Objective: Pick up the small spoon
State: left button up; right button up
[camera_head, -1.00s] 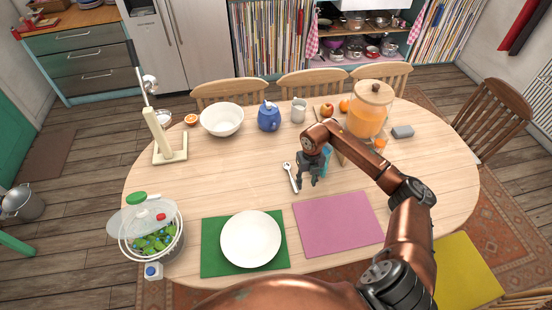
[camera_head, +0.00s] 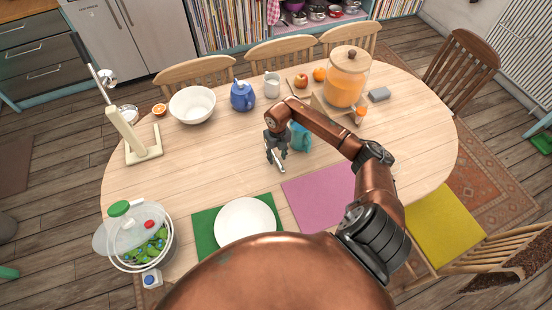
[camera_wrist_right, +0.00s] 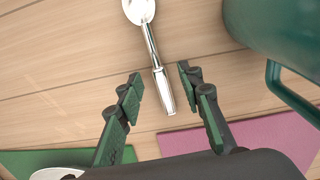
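The small silver spoon lies on the wooden table. In the right wrist view the spoon (camera_wrist_right: 153,50) points away, with its bowl at the top edge and its handle end between my fingers. My right gripper (camera_wrist_right: 160,84) is open, with a gap on each side of the handle. In the head view the right gripper (camera_head: 276,157) is over the spoon (camera_head: 280,166) and hides much of it. Whether the fingertips are at table height I cannot tell. My left gripper is not in view.
A teal mug (camera_head: 301,138) stands close right of the gripper; it also fills the upper right of the wrist view (camera_wrist_right: 265,25). A pink mat (camera_head: 320,195) and a white plate (camera_head: 245,222) lie nearer. A blue teapot (camera_head: 243,97) stands farther back.

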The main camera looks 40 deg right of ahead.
jog(key=shift+f, duration=0.5)
grip_shut()
